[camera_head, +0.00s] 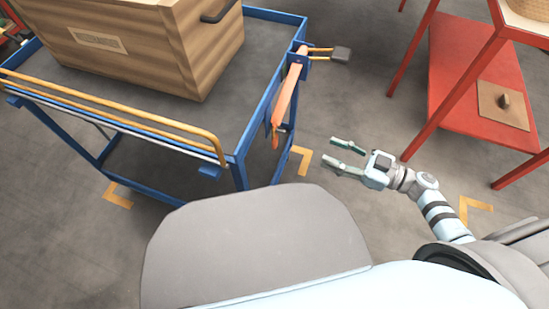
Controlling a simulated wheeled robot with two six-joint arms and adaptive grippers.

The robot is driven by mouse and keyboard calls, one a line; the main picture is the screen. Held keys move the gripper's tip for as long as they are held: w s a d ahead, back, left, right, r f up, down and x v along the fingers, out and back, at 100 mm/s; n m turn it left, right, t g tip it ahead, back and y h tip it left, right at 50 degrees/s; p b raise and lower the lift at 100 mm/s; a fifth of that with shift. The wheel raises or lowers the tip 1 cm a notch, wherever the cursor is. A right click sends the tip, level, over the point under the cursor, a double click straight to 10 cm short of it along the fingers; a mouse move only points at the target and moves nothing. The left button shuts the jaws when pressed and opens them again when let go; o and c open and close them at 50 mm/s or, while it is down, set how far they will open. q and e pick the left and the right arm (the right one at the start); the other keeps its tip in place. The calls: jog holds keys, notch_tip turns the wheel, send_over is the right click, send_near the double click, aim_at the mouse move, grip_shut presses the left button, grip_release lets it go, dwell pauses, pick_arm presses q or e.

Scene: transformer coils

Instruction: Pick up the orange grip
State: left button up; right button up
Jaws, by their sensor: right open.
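The orange grip (286,93) is a long, narrow piece at the right end of the blue cart (258,110). It slants down along the outside of the cart's corner post. My right gripper (340,157) is open and empty, with its two greenish fingers pointing left toward the cart. It is below and to the right of the orange grip, clearly apart from it in the picture. My left gripper is not in view.
A wooden crate (190,55) with a black handle stands on the cart. A yellow-orange rail (120,118) runs along the cart's near side. A red table (470,75) stands at the right. Floor between is clear.

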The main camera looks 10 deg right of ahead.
aim_at(277, 138)
jog(key=shift+n+g+y, duration=0.5)
jog(key=shift+g, duration=0.2)
jog(key=b+x, duration=0.1)
jog(key=x, duration=0.4)
jog(key=b+x, duration=0.1)
jog(key=x, duration=0.3)
jog(key=s+r+b+x, duration=0.1)
jog(key=x, duration=0.4)
jog(key=shift+w+a, duration=0.2)
jog(key=shift+a, duration=0.45)
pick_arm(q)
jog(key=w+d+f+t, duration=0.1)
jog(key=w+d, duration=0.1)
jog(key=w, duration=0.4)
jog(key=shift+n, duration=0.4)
pick_arm(e)
jog(key=shift+c, duration=0.4)
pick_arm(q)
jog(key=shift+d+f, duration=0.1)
pick_arm(e)
grip_shut()
